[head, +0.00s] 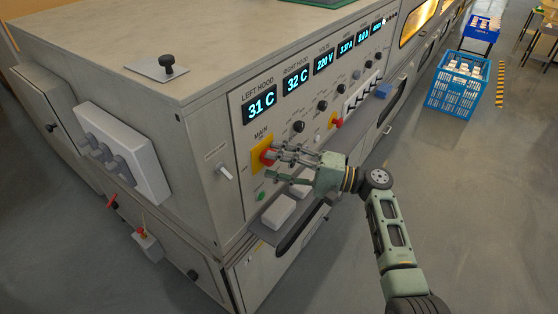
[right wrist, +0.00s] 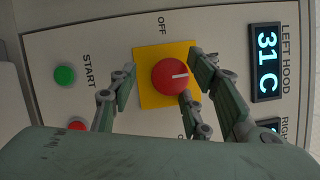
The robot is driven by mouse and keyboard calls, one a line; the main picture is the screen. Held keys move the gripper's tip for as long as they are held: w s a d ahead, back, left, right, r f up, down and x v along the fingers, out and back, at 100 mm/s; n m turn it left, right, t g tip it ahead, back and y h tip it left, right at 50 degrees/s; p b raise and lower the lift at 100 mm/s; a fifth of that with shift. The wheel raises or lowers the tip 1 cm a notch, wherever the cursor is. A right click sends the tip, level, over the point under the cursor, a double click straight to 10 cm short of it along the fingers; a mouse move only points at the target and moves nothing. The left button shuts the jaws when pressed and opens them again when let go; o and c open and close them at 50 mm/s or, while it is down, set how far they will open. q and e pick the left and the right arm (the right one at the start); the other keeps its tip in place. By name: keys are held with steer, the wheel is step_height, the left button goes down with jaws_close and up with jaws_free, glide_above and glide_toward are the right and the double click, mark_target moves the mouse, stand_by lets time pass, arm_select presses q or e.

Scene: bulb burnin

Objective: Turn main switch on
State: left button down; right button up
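The main switch is a red rotary knob (head: 267,157) on a yellow plate (head: 259,166), under the MAIN label on the cabinet's control panel. In the right wrist view the red knob (right wrist: 171,76) carries a white mark pointing to the picture's right, towards the LEFT HOOD display. OFF shows above the plate; the label below it is mostly hidden by a finger. My right gripper (head: 272,163) is open, its fingers spread at the plate. In the right wrist view its fingers (right wrist: 165,88) lie on both sides of the knob; contact is unclear. My left gripper is out of view.
A green START button (right wrist: 65,75) and a red button (right wrist: 77,126) sit close to the fingers. The LEFT HOOD display (head: 261,106) reads 31 C. Blue crates (head: 456,88) stand on the floor at right.

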steer(key=shift+r, duration=0.25)
steer(key=v, duration=1.2)
steer(key=shift+f, duration=0.1)
